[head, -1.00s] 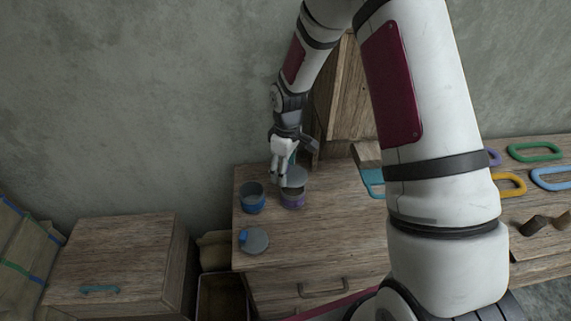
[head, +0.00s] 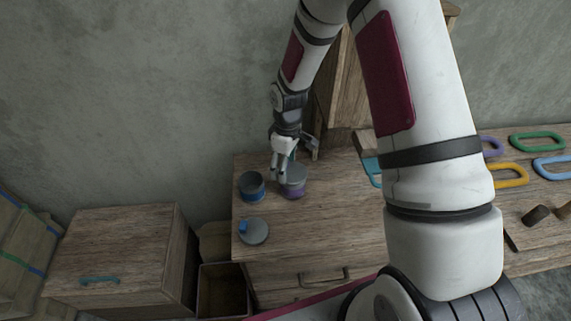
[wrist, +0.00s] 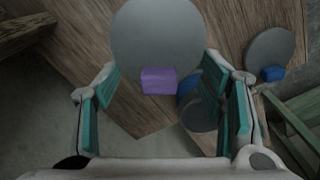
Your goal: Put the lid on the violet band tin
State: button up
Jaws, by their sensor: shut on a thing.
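The violet band tin (head: 294,192) stands on the wooden worktop, its opening mostly hidden by the lid. The lid is a grey disc (head: 296,174) with a violet tab at its edge; it also shows in the wrist view (wrist: 160,38). My gripper (head: 283,172) is shut on this lid and holds it over the tin. In the wrist view my teal-padded fingers (wrist: 161,80) stand on either side of the lid's near part and its tab. I cannot tell whether the lid touches the tin's rim.
An open blue band tin (head: 252,190) stands close to the left of the violet one. A grey lid with a blue tab (head: 255,233) lies in front of it. A wooden cabinet (head: 108,250) is at the left. Bare worktop (head: 335,220) lies to the right.

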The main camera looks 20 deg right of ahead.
jog(key=shift+f, duration=0.5)
dwell(0.9)
jog(key=o, duration=1.1)
jog(key=o, duration=0.3)
jog(key=shift+o, duration=0.2)
jog(key=shift+r, duration=0.1)
jog(key=shift+r+p, duration=1.05)
jog(key=shift+r, duration=2.35)
